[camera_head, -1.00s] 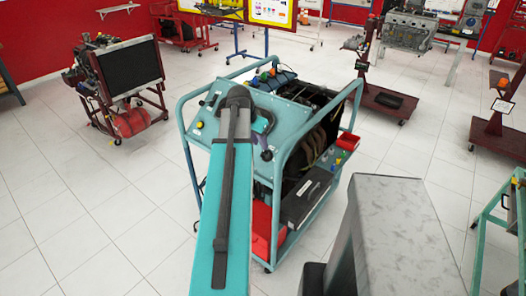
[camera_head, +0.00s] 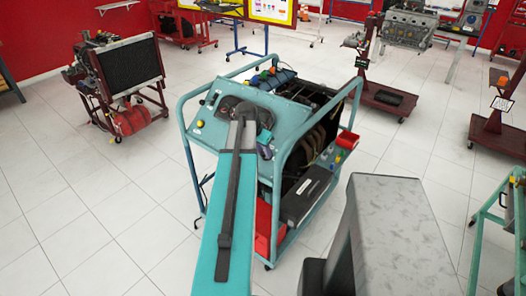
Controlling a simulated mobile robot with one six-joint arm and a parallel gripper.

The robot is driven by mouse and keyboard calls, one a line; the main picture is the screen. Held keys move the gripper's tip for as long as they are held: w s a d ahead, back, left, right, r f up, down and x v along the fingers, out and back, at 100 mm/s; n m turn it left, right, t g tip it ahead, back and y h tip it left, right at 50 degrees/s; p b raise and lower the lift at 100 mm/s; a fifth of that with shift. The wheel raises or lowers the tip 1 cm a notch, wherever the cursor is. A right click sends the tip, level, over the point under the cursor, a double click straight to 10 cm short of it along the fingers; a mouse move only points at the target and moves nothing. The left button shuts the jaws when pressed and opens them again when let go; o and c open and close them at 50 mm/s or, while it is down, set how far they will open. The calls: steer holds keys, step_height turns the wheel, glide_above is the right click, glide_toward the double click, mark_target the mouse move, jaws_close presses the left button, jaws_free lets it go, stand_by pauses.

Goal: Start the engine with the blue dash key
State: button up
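The engine trainer's teal dash panel (camera_head: 206,122) faces up at the near left of a wheeled teal frame (camera_head: 186,150). My arm reaches over it from the bottom of the view, and its dark wrist end is above the panel. A dark part by the wrist (camera_head: 265,150), at the panel's right edge, may belong to my gripper; its fingers cannot be made out, nor whether they are open or shut. I cannot make out the blue dash key; the arm covers part of the panel.
Another engine stand (camera_head: 122,80) is at the left. Tiled floor is clear at the left and front.

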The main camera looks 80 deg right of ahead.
jaws_close()
steer(key=shift+a, duration=0.3)
steer(key=shift+d, duration=0.25)
